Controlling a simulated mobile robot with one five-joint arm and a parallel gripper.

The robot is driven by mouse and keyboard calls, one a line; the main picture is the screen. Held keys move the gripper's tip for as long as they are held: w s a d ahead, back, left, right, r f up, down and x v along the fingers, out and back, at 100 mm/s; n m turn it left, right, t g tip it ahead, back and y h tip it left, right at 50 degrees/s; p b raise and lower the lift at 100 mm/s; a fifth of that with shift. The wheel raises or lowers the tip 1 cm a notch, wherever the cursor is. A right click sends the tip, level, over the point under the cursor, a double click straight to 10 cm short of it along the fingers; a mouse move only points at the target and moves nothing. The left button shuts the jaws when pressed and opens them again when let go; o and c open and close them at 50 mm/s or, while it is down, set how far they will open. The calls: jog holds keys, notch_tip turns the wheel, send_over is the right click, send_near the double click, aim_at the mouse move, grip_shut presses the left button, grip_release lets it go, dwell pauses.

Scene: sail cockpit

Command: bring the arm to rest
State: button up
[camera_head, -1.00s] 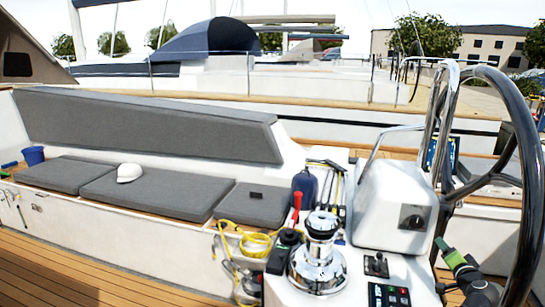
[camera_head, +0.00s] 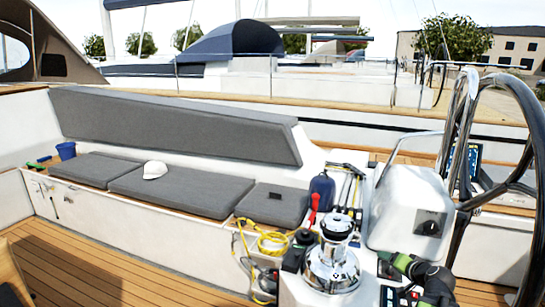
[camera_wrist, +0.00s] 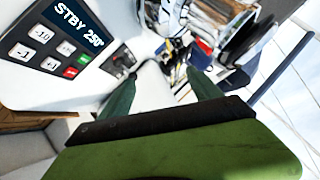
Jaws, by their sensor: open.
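My gripper (camera_head: 384,258), green and black, shows at the lower right of the head view, in front of the grey-white steering pedestal (camera_head: 408,213). In the wrist view my gripper (camera_wrist: 160,88) has its two green fingers spread apart, with nothing between them. Between and beyond the fingers is the white console surface (camera_wrist: 150,85). An autopilot keypad (camera_wrist: 52,50) reading "STBY 250°" lies to the left of the fingers.
The chrome winch (camera_head: 332,262) stands just left of my gripper, with a red-handled tool (camera_head: 313,207) beside it. The black steering wheel (camera_head: 535,180) is at the right. Yellow rope (camera_head: 272,242) lies farther left. The wooden deck (camera_head: 90,265) at the lower left is mostly clear.

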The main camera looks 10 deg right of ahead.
jog(key=w+a+f+n+g+y+p, duration=0.2)
jog(key=w+a+n+g+y, duration=0.15)
jog(key=a, duration=1.05)
jog(key=s+a+f+n+g+p, duration=0.1)
jog(key=s+a+n+g, duration=0.1)
jog(key=a, duration=0.7)
jog(key=s+a+f+n+g+h+p, duration=0.1)
jog(key=s+a+n+g, duration=0.1)
jog(key=a, duration=0.7)
jog(key=s+a+f+n+g+p, duration=0.1)
jog(key=s+a+n+g, duration=0.1)
jog(key=a, duration=0.7)
jog(key=shift+s+a+f+g+h+p, duration=0.15)
jog(key=shift+s+a+g+h+p, duration=0.25)
jog(key=shift+g, duration=0.65)
jog(key=shift+n, duration=0.25)
jog(key=shift+c, duration=0.4)
